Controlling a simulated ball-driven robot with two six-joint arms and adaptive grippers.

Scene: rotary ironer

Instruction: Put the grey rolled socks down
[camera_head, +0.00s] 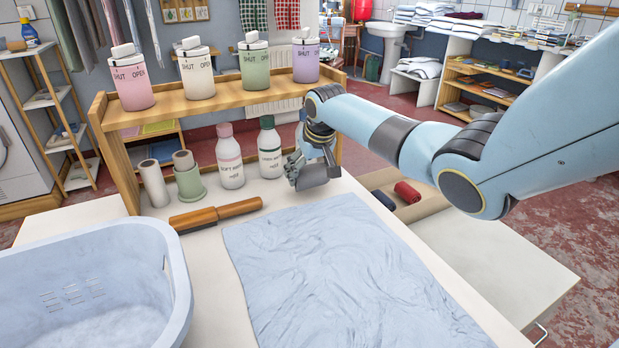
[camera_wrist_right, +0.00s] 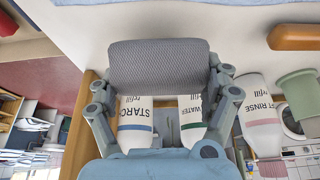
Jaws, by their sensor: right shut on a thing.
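The grey rolled socks (camera_wrist_right: 160,65) are a textured grey roll held crosswise between the fingers of my right gripper in the right wrist view. In the head view my right gripper (camera_head: 308,172) is at the back of the white table (camera_head: 205,250), just right of the refill bottles, and the socks (camera_head: 316,178) show as a dark grey bundle low in it. They appear to be near the tabletop; I cannot tell whether they touch it. My left gripper is not in view.
A navy roll (camera_head: 383,199) and a red roll (camera_head: 407,192) lie in a wooden tray or drawer (camera_head: 425,207) at right. Bottles (camera_head: 230,160) stand under the shelf (camera_head: 215,97).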

